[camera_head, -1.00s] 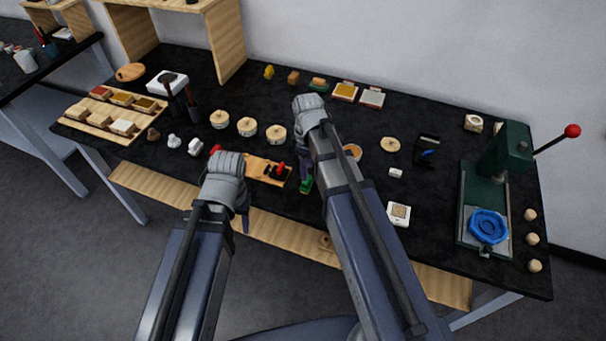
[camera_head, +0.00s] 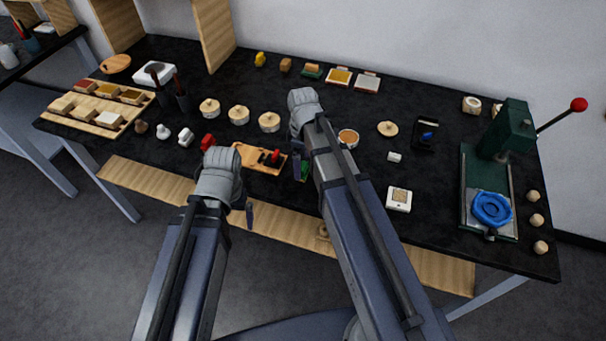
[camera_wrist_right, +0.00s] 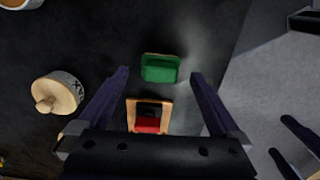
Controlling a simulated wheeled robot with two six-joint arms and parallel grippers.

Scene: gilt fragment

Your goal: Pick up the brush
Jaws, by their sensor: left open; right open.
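A small green block with a thin tan edge (camera_wrist_right: 160,68) lies on the black bench in the right wrist view, between my right fingers; I cannot tell for sure that it is the brush. My right gripper (camera_wrist_right: 160,76) is open and empty, one finger on each side of the block, apart from it. In the head view the right arm partly hides the green block (camera_head: 304,169). My left gripper (camera_head: 247,212) is low at the bench's front edge, its jaw partly hidden by its wrist. Dark-handled tools (camera_head: 178,83) stand in dark cups at the left.
A wooden tray with red and black pieces (camera_head: 247,157) lies close to the green block. Round lidded pots (camera_head: 239,115) stand behind it. A green press (camera_head: 513,130) stands at the right. The bench is clear around the white square device (camera_head: 399,199).

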